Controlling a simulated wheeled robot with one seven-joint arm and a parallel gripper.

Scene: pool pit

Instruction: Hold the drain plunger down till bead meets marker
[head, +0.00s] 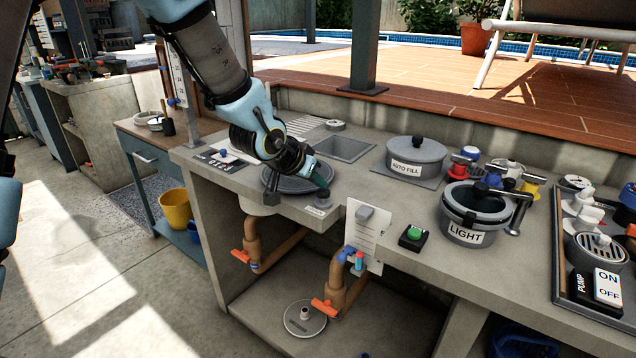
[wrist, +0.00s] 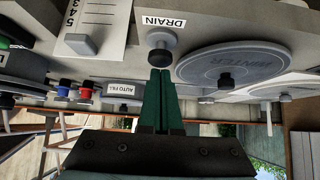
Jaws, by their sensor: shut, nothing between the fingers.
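The drain plunger (wrist: 160,57) is a dark round knob on a light grey stem beside a white DRAIN label (wrist: 163,18) in the wrist view. My gripper (wrist: 161,76) is shut and empty; its dark green fingertips are right at the knob, and I cannot tell whether they touch it. In the head view my gripper (head: 323,187) points down at the counter's front edge, just above the small DRAIN label (head: 317,211). A white scale plate (head: 366,240) with a grey piece (head: 365,214) hangs right of it. I cannot make out a bead or marker for certain.
A round dark lid (head: 285,180) lies left of my gripper; it reads WINTER in the wrist view. The AUTO FILL pot (head: 416,155), green button (head: 413,234) and LIGHT pot (head: 470,222) stand to the right. Pipes with orange handles (head: 323,308) run below the counter.

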